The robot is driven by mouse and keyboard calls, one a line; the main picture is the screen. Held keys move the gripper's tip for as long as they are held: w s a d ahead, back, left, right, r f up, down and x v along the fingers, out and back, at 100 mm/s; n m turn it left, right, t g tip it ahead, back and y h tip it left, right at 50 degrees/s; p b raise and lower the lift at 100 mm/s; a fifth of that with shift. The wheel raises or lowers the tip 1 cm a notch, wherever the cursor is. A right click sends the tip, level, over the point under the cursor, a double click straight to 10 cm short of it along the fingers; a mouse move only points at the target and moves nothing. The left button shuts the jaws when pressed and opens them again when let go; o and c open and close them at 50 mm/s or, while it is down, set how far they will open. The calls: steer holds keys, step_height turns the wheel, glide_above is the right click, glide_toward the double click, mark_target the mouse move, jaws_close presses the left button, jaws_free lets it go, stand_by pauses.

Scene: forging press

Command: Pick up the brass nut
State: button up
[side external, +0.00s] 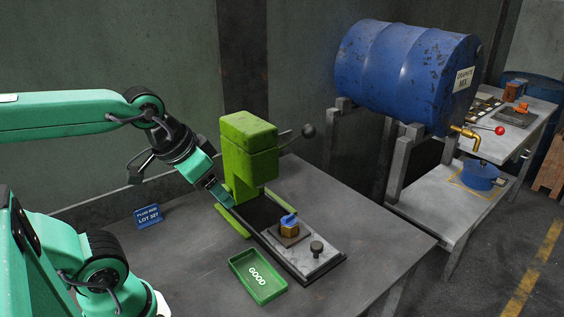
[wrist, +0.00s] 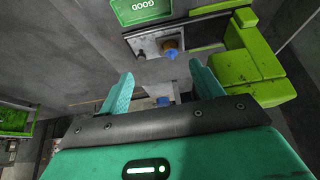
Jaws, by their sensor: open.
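A brass nut (side external: 289,231) sits on a small dark square pad on the grey plate of the press base, with a blue piece (side external: 288,219) on its top. In the wrist view the brass nut (wrist: 170,44) shows beyond the fingertips, with the blue piece (wrist: 171,54) beside it in the picture. My gripper (side external: 222,197) is up and to the left of the nut, close to the green press. In the wrist view my gripper (wrist: 162,82) has its two teal fingers wide apart, with nothing held between them.
The green press (side external: 250,155) has a side lever with a dark knob. A green GOOD tray (side external: 258,277) lies left of the plate, and a dark knob (side external: 317,248) stands on the plate. A blue sign (side external: 148,216) is farther left. The table front is clear.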

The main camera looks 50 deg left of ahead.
steer(key=w, duration=0.1)
steer(key=g, duration=0.5)
glide_above(289, 216)
steer(key=f, duration=1.2)
steer(key=shift+s+d, duration=0.1)
steer(key=shift+s, duration=0.25)
steer(key=shift+w+f+g, duration=0.3)
steer(key=shift+f, duration=4)
steer(key=c, duration=1.4)
steer(key=shift+r, duration=0.1)
